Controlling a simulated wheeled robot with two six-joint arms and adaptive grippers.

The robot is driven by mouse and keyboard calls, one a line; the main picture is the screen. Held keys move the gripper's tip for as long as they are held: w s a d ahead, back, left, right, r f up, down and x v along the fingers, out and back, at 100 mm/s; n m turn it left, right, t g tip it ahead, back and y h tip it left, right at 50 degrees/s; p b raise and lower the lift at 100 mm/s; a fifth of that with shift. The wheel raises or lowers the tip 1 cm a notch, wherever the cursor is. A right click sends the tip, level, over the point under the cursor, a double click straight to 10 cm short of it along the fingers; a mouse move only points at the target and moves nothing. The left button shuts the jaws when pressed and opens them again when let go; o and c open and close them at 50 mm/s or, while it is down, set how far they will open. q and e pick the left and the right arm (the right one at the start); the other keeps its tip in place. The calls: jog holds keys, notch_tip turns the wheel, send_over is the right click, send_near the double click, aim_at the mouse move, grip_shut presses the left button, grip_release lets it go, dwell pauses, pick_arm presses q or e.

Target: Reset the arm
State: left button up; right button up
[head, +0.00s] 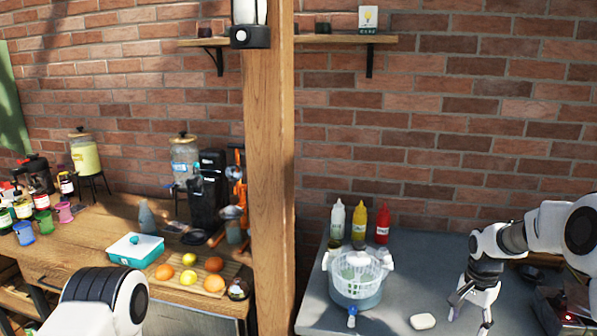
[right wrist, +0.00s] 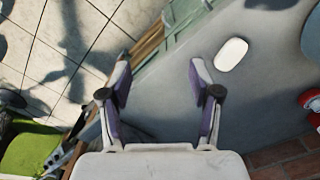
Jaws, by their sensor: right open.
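My right arm comes in from the right in the head view. Its gripper (head: 471,308) hangs pointing down over the grey counter (head: 400,270). In the right wrist view the gripper (right wrist: 161,78) has its two fingers spread wide with nothing between them. A white rounded block (head: 422,321) lies on the counter to the left of the right gripper; it also shows in the right wrist view (right wrist: 231,54), apart from the fingers. A rounded part of my left arm shows at the bottom left of the head view; its gripper is out of the frame.
A white basket spinner (head: 357,276) stands left of the right gripper, with several squeeze bottles (head: 359,221) behind it. A wooden post (head: 268,170) separates this counter from the wooden table (head: 100,235), which holds fruit (head: 188,277), a teal box (head: 135,250) and drink dispensers.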

jog(key=s+a+f+n+g+b, duration=0.25)
jog(key=s+a+f, duration=0.25)
jog(key=s+f, duration=0.7)
jog(key=s+a+f+n+g+b, duration=0.1)
jog(key=s+a+f+g+b, duration=0.3)
jog(key=s+f, duration=0.85)
pick_arm(q)
notch_tip(320, 180, down, 7)
jog(key=w, duration=0.1)
jog(key=shift+f, duration=0.2)
pick_arm(e)
jog(key=s+a+f+n+t, duration=0.2)
jog(key=s+n+t, duration=0.1)
jog(key=s, duration=0.2)
jog(key=s+a+f+n+t, duration=0.2)
jog(key=s+a+n+t, duration=0.1)
jog(key=s, duration=0.3)
jog(key=shift+s+f+n+t, duration=0.25)
jog(key=shift+n+t, duration=0.1)
jog(key=shift+n, duration=0.4)
